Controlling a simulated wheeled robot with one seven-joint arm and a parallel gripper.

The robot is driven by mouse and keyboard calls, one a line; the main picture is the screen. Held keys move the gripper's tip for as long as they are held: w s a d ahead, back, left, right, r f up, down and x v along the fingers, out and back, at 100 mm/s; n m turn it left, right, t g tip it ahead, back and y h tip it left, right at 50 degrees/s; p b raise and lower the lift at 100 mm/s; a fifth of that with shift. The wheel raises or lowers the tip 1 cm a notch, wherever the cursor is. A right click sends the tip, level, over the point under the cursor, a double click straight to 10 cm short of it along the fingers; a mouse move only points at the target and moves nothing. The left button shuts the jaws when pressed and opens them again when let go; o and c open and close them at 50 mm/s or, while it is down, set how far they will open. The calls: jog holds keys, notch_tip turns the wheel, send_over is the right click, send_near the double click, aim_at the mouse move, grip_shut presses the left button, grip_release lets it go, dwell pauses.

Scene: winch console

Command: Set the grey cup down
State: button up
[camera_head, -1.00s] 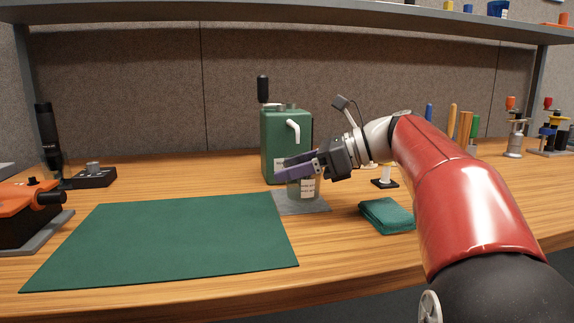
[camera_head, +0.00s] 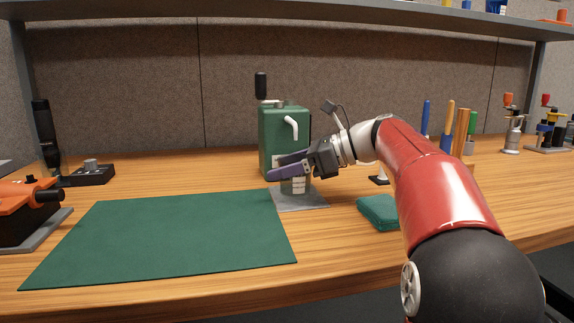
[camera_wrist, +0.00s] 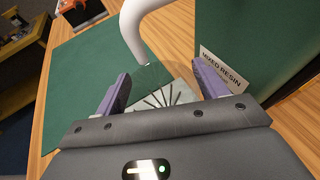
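The grey cup (camera_head: 298,186), with a white label on its side, is upright over the grey plate (camera_head: 316,201) in front of the green canister (camera_head: 275,140). My gripper (camera_head: 279,168) is at the cup's upper part with its purple fingers around it. In the wrist view the fingers (camera_wrist: 161,80) are apart, on either side of a greyish shape with dark radial lines. The fingers hide part of the cup. I cannot tell whether its base touches the plate.
A green mat (camera_head: 165,235) lies bare at the left. A folded green cloth (camera_head: 378,212) lies right of the plate. The canister's white spout (camera_wrist: 133,28) is close to my fingers. An orange device (camera_head: 25,205) stands far left. A shelf (camera_head: 200,12) runs overhead.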

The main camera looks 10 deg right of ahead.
jog(key=shift+o, duration=0.9)
jog(key=shift+r, duration=0.2)
jog(key=p+v, duration=0.1)
jog(key=v, duration=1.1)
jog(key=shift+s+f, duration=0.1)
